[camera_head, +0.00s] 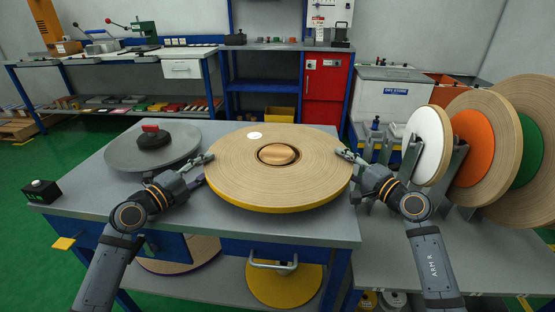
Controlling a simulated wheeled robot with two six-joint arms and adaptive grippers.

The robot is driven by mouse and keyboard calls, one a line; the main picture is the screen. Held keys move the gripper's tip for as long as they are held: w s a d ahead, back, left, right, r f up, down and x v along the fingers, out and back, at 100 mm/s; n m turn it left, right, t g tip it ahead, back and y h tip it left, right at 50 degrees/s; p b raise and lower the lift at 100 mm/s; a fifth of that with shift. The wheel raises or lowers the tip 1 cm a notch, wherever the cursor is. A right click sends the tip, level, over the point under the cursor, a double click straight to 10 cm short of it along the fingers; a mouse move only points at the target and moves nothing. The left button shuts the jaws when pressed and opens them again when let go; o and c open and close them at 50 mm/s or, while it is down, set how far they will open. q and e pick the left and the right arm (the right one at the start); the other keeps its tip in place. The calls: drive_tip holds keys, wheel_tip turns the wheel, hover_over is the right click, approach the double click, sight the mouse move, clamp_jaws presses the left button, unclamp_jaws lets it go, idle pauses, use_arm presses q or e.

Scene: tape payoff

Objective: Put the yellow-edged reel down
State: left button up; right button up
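The yellow-edged reel (275,190) is a wide tan roll lying flat, with a yellow rim along its underside, a round core and a white label on top. It is over the middle of the grey table (110,192); I cannot tell if it touches the top. My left gripper (207,165) is at its left rim and my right gripper (343,155) at its right rim. Each seems shut on the rim, with the lower fingers partly hidden. The payoff's grey disc (115,155), with a black hub and red knob (151,130), is left of the reel.
Several upright reels with white, orange and green (528,150) centres stand in a rack at right. A black button box (40,190) is off the table's left corner. A yellow-faced reel (285,290) is on the lower shelf. The table's front strip is clear.

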use_arm(q)
drive_tip(key=shift+r+v, duration=0.15)
drive_tip(key=shift+v, duration=1.05)
drive_tip(key=shift+r+v, duration=0.15)
drive_tip(key=shift+v, duration=1)
use_arm(e)
drive_tip(key=shift+a, duration=0.1)
use_arm(q)
drive_tip(key=shift+s+d, duration=0.15)
drive_tip(key=shift+d, duration=0.05)
use_arm(e)
drive_tip(key=v, duration=0.7)
drive_tip(key=shift+s+d, duration=0.2)
drive_tip(key=shift+s, duration=0.05)
